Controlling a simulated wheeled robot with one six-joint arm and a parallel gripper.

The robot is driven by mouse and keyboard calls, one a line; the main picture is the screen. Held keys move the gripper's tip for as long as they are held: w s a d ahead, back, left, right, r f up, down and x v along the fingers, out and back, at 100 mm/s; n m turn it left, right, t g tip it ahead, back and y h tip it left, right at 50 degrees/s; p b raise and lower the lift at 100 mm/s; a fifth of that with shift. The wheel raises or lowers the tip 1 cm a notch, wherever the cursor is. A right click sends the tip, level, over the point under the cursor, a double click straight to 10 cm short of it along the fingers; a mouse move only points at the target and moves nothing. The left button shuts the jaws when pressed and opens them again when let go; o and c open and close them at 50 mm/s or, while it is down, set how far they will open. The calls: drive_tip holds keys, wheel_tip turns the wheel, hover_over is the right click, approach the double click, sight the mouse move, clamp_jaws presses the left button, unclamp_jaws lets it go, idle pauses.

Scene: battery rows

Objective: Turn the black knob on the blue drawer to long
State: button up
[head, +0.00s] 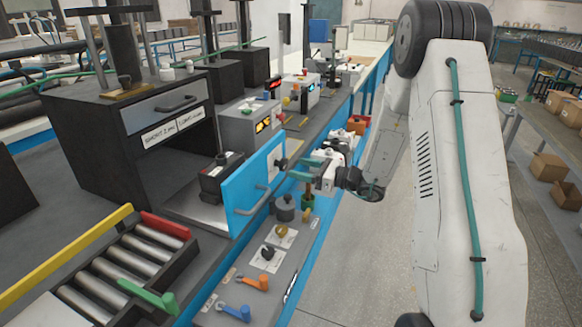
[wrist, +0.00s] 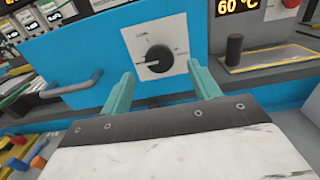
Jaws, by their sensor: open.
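The blue drawer (head: 243,187) is pulled out from under a black cabinet, with a dark box inside it. Its black knob (wrist: 158,58) sits on a white plate (wrist: 181,37) on the blue front; it also shows in the head view (head: 281,163). A pale pointer line on the knob points left in the wrist view; the plate's lettering is too small to read. My gripper (wrist: 160,74) is open, its two teal fingers on either side of and a little below the knob in the wrist view. I see no contact with the knob.
The drawer's grey handle (wrist: 76,86) is left of the knob. The black cabinet (head: 90,140) carries SHORT and LONG labels. Below the drawer, a control panel (head: 215,311) has knobs and orange and blue levers. A roller conveyor (head: 125,262) is at lower left. The aisle floor is clear.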

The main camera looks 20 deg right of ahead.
sight(286, 165)
drive_tip(key=shift+x, duration=2)
drive_tip(key=c, duration=1)
drive_tip(key=shift+m, duration=0.3)
drive_tip(key=m, duration=0.5)
drive_tip(key=shift+m, duration=0.3)
drive_tip(key=m, duration=0.5)
drive_tip(key=shift+m, duration=0.3)
